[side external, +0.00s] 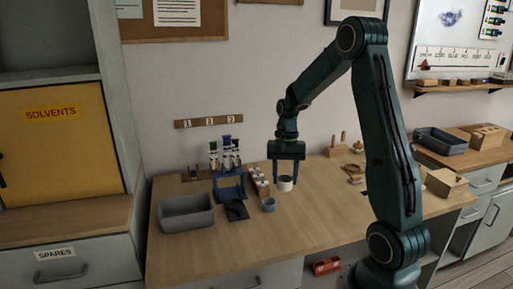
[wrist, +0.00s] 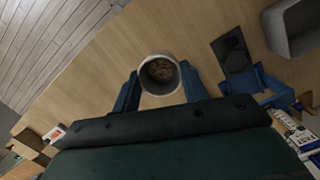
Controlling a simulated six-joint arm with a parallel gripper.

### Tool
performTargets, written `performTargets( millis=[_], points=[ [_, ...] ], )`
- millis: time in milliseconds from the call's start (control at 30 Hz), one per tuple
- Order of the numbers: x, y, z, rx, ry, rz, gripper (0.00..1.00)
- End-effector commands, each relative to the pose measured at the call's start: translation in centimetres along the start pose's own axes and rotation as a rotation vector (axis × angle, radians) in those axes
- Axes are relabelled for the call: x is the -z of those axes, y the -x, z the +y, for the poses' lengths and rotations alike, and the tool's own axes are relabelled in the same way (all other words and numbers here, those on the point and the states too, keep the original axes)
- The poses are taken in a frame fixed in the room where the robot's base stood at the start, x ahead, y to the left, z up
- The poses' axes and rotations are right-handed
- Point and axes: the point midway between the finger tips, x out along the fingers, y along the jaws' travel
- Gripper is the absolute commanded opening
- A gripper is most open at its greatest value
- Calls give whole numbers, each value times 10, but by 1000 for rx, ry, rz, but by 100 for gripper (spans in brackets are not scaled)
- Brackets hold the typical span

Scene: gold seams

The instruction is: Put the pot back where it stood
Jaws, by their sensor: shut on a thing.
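The pot (side external: 286,184) is a small pale round vessel. In the wrist view the pot (wrist: 144,80) is seen from above, with brown, grainy matter inside. My gripper (side external: 284,187) is shut on it, one dark blue finger on each side; the wrist view shows my gripper (wrist: 160,84) the same way. The pot is upright or nearly so, over the wooden bench (side external: 320,215). I cannot tell whether its base touches the bench.
Further left are a blue stand (side external: 230,190), a dark pad (side external: 236,211) and a grey bin (side external: 186,213). The bench front right of the cup is clear.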

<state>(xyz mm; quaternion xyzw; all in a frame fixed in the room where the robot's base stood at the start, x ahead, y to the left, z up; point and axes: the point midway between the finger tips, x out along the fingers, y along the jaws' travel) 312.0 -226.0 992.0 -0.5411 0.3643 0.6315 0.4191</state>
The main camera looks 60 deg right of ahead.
Motion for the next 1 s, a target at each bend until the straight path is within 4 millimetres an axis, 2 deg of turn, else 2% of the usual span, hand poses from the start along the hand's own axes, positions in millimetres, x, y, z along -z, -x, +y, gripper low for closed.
performTargets(
  millis=[33, 300, 500, 633, 867, 1000],
  points=[
    [1, -11, 0, -3, 0, -5, 19],
    [8, -62, 0, -3, 0, -5, 19],
    [14, -93, 0, -1, 0, -2, 19],
    [15, -102, -1, -1, 0, -1, 19],
    [16, -105, -1, 0, 0, 0, 19],
    [17, -113, -1, -1, 0, -2, 19]
  ],
)
